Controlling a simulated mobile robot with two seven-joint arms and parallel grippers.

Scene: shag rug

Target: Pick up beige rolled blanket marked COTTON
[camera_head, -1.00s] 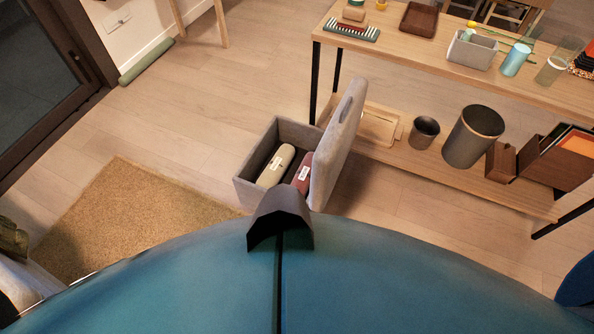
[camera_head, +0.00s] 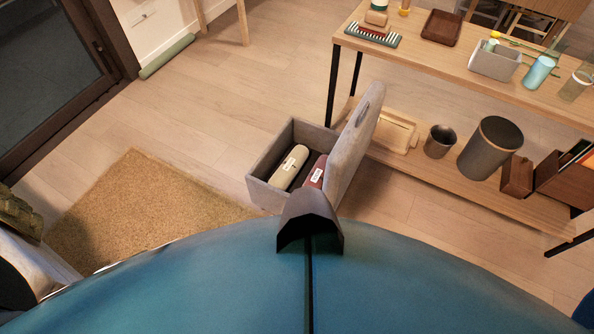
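The box's lid (camera_head: 356,140) stands tilted up on the right side and hides part of the red roll. The marking on the beige roll is too small to read. Neither of my grippers shows in this view.
A wooden table with a lower shelf (camera_head: 450,188) stands right of the box, holding a dark bin (camera_head: 488,148) and smaller containers. A tan shag rug (camera_head: 135,205) lies to the left. Bare floor (camera_head: 200,110) is free behind the box.

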